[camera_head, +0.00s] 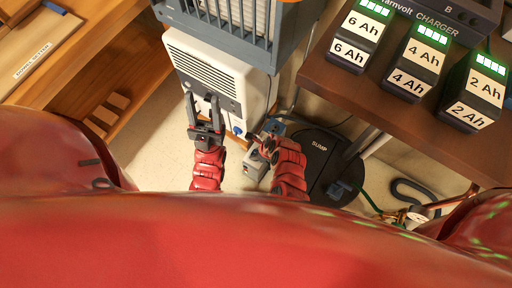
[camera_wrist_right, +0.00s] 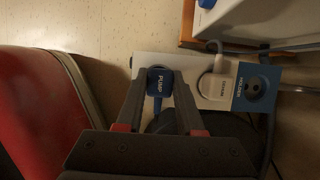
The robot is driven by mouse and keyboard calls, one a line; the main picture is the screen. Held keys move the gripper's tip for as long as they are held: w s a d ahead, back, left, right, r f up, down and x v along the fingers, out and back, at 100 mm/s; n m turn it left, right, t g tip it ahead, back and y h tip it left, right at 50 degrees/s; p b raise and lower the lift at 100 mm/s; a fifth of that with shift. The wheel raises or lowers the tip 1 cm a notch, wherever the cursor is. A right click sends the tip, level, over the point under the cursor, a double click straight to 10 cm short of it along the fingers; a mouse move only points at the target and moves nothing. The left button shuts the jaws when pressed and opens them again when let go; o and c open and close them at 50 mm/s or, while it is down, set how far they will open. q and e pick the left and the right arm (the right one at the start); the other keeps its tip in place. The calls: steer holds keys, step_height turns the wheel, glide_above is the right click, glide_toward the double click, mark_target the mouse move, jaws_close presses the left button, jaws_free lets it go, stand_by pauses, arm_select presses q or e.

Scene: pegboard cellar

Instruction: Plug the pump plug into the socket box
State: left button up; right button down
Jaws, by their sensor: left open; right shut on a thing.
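The blue pump plug (camera_wrist_right: 154,103), marked PUMP, sits between the fingertips of my right gripper (camera_wrist_right: 158,73) in the right wrist view. The socket box (camera_wrist_right: 190,66) is behind it, with a white plug (camera_wrist_right: 214,88) in its middle and an empty round socket (camera_wrist_right: 257,89) at its blue right end. The pump plug overlaps the box's left end; I cannot tell if it is seated or in front. In the head view my right gripper (camera_head: 262,141) hides part of the socket box (camera_head: 254,166). My left gripper (camera_head: 203,98) is open and empty, left of it, before the white appliance.
The white appliance (camera_head: 232,85) stands behind the grippers, under a grey crate (camera_head: 262,50). A black round sump cover (camera_head: 318,160) lies to the right. A brown bench (camera_head: 395,105) with batteries and a charger is at right. A wooden shelf (camera_head: 118,95) is at left.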

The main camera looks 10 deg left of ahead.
stand_by(0.9)
steer(key=shift+c, duration=2.2)
jaws_free()
steer(key=shift+o, duration=0.2)
steer(key=o, duration=0.4)
steer(key=shift+r+p, duration=2.9)
steer(key=shift+r, duration=0.65)
steer(key=shift+f, duration=0.1)
